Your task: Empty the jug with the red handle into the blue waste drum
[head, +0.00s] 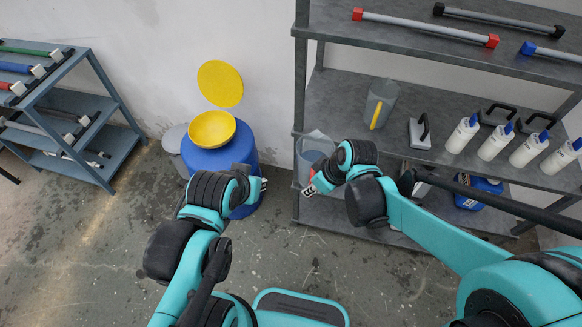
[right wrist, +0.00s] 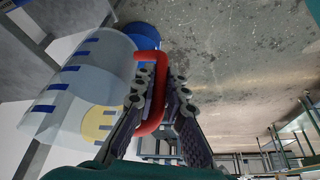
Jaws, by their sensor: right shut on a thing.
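The clear jug (head: 312,150) is beside the left end of the grey rack, and its lower part is partly hidden by my arm. In the right wrist view, the jug (right wrist: 78,85) has blue marks and a red handle (right wrist: 150,110). My right gripper (head: 309,190) is shut on that handle, with its fingers (right wrist: 150,100) on either side. The blue waste drum (head: 243,150) stands by the wall, left of the jug. It has a yellow funnel (head: 211,130) on top and a raised yellow lid (head: 220,84). My left gripper (head: 263,185) is in front of the drum; its jaws are too small to judge.
The grey rack (head: 350,205) holds a jug with a yellow handle (head: 377,112), several white bottles (head: 463,135) and a blue container (head: 478,195). A blue-grey rack (head: 118,150) stands at the left. A grey bin (head: 173,140) is behind the drum.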

